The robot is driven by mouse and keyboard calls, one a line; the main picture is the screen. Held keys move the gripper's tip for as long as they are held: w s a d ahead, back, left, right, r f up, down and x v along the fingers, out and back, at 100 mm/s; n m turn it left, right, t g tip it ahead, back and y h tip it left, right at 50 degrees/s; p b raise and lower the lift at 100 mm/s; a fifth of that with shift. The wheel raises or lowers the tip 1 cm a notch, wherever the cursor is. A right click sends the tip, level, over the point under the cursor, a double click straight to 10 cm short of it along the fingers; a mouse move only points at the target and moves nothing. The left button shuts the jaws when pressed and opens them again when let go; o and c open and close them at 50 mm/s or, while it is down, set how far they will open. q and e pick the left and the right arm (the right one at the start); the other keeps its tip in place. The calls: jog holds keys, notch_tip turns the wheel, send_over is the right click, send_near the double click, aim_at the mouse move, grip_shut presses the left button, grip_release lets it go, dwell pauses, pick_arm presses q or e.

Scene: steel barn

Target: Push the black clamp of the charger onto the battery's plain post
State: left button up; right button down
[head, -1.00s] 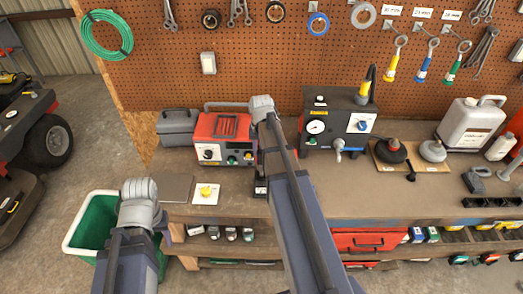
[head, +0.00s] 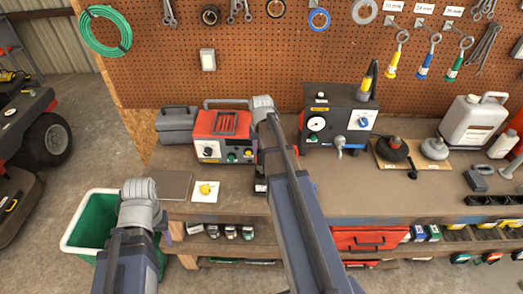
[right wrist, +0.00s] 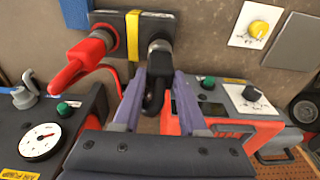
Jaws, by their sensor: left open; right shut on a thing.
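In the right wrist view my right gripper (right wrist: 157,100) is shut on the black clamp (right wrist: 155,82). The clamp's far end is right at the battery's plain post (right wrist: 160,45); I cannot tell whether it grips the post or only touches it. The dark battery (right wrist: 112,20) has a yellow strap, and the red clamp (right wrist: 88,58) is at its other post. The red charger (head: 223,124) stands on the bench in the head view, where my right arm mostly hides the battery. My left gripper (head: 165,232) hangs low by the bench's front left, open, its fingers mostly hidden.
A black tester with a gauge (head: 342,126) stands right of the charger. A yellow knob on a white card (head: 205,190) and a flat grey plate (head: 171,186) lie at the bench's front left. A green bin (head: 90,222) stands on the floor. The bench's front middle is clear.

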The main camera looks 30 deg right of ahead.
jog(key=shift+f+b, duration=1.3)
jog(key=shift+f, duration=0.05)
jog(key=shift+c, duration=1.8)
grip_release()
jog(key=shift+r, duration=0.1)
jog(key=r+p, duration=0.7)
jog(key=p, duration=0.1)
jog(key=shift+s+a+r, duration=0.25)
jog(key=shift+s+r, duration=0.1)
jog(key=shift+s, duration=0.05)
jog(key=shift+f, duration=0.1)
